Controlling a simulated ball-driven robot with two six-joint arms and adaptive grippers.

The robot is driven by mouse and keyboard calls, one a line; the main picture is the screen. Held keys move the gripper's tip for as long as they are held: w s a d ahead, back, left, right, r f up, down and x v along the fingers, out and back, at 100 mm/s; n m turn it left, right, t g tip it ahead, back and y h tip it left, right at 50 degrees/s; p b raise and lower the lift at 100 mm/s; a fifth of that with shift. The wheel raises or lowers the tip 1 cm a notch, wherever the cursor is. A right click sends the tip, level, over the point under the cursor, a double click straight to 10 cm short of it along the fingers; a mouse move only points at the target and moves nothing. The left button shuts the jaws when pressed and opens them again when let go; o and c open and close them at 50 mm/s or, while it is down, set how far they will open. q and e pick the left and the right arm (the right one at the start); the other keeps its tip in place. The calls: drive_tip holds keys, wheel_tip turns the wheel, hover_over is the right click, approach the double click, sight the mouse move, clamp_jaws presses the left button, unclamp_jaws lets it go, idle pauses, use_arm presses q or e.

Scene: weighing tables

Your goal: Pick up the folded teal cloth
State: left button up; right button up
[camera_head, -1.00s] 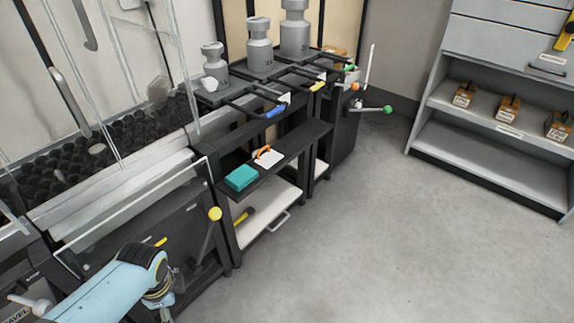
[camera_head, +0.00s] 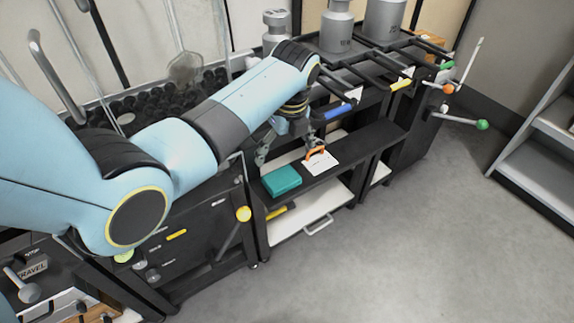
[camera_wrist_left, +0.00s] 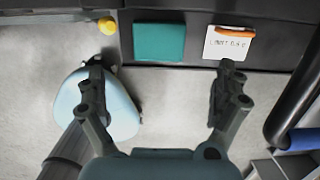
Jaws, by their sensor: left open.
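The folded teal cloth (camera_head: 282,181) lies flat on a dark shelf (camera_head: 345,158) of the black bench, near the shelf's left end. In the left wrist view the cloth (camera_wrist_left: 159,42) lies ahead of the fingers, between their lines. My left gripper (camera_head: 288,148) is above the shelf, behind the cloth in the head view. It also shows in the left wrist view (camera_wrist_left: 162,68), with its fingers wide apart and nothing between them. The gripper does not touch the cloth. My right gripper is not in view.
A white card with an orange clip (camera_head: 321,163) lies right of the cloth. A yellow knob (camera_head: 243,214) stands left of the shelf's end. Large grey weights (camera_head: 337,30) stand on racks behind, with blue (camera_head: 334,111) and yellow-ended handles. The floor in front is clear.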

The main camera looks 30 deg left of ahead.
sight(282, 177)
use_arm(q)
drive_tip(key=f+b, duration=0.1)
drive_tip(key=f, duration=0.2)
drive_tip(key=shift+a+f, duration=0.1)
drive_tip(key=shift+a, duration=0.1)
wheel_tip(282, 177, down, 2)
drive_tip(key=shift+w+a+f+b, duration=0.15)
drive_tip(key=shift+f+b, duration=0.1)
drive_tip(key=shift+b, duration=0.25)
wheel_tip(282, 177, down, 5)
drive_tip(key=shift+a+r+b, duration=0.15)
drive_tip(key=shift+b, duration=1)
drive_tip(key=c, duration=0.8)
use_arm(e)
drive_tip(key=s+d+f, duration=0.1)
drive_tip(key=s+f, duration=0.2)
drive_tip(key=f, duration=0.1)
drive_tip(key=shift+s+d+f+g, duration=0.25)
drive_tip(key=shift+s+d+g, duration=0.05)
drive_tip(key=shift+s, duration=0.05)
